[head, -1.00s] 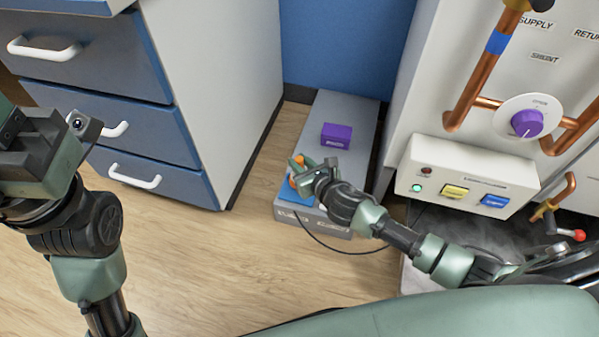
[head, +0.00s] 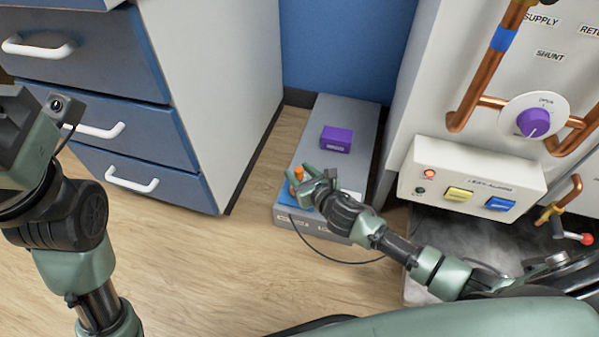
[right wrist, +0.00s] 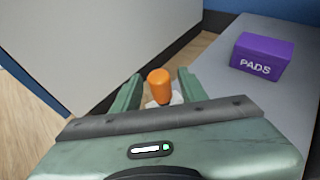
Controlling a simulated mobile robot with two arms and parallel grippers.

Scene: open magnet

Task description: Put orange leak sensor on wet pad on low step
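The orange leak sensor (head: 299,173) stands upright near the front end of the low grey step (head: 362,125). It also shows in the right wrist view (right wrist: 159,84), with a pale patch under it. A blue area (head: 285,192) shows beside it on the step; I cannot tell how much of the sensor's base rests on it. My right gripper (head: 308,172) is open around the sensor, and the right wrist view shows a gap on each side between finger and sensor. My left gripper (head: 18,120) is raised at the left edge, its fingertips not clearly visible.
A purple PADS box (head: 336,139) sits farther back on the step. A drawer cabinet (head: 215,90) stands left. A control box (head: 470,185) with a lit red lamp and copper pipes are at right. A dark cable lies on the floor.

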